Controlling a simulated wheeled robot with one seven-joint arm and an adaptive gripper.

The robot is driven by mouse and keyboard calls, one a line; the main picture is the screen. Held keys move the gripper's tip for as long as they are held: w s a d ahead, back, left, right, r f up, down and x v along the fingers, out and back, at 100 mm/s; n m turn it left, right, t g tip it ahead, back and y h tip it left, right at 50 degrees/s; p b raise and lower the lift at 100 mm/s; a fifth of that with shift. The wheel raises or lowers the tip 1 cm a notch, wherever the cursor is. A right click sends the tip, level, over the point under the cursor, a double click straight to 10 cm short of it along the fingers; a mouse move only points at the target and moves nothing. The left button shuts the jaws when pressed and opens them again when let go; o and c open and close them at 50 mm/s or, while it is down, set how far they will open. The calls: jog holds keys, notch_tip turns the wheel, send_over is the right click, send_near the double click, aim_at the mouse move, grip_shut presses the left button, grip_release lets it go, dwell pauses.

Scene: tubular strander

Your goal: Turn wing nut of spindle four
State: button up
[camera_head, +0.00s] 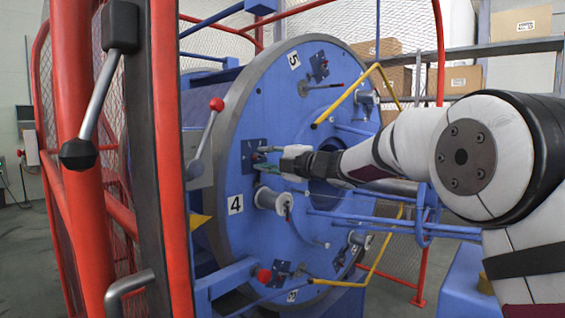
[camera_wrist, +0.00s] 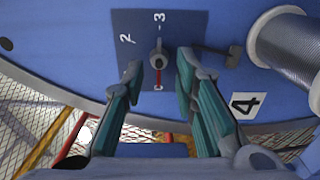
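The spindle four wing nut (camera_wrist: 157,60) is a small grey piece on a dark blue plate (camera_wrist: 135,27) marked 2 and 3. A red pointer line runs down below it. My gripper (camera_wrist: 159,66) is open, with one teal-padded fingertip on each side of the nut and a visible gap on both sides. In the head view my gripper (camera_head: 267,167) reaches the blue disc (camera_head: 290,115) above the label 4 (camera_head: 235,204); the nut is too small to make out there. The label 4 also shows in the wrist view (camera_wrist: 245,103), right of the fingers.
A wire spool (camera_wrist: 291,48) sits right of the plate, and a dark bracket (camera_wrist: 217,55) lies near the right finger. In the head view a red frame (camera_head: 85,200) and a lever with a red knob (camera_head: 216,104) stand left of the disc. Yellow bars (camera_head: 345,95) stick out from the disc.

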jog(key=v, duration=1)
jog(key=shift+s+d, duration=0.15)
jog(key=shift+d, duration=0.05)
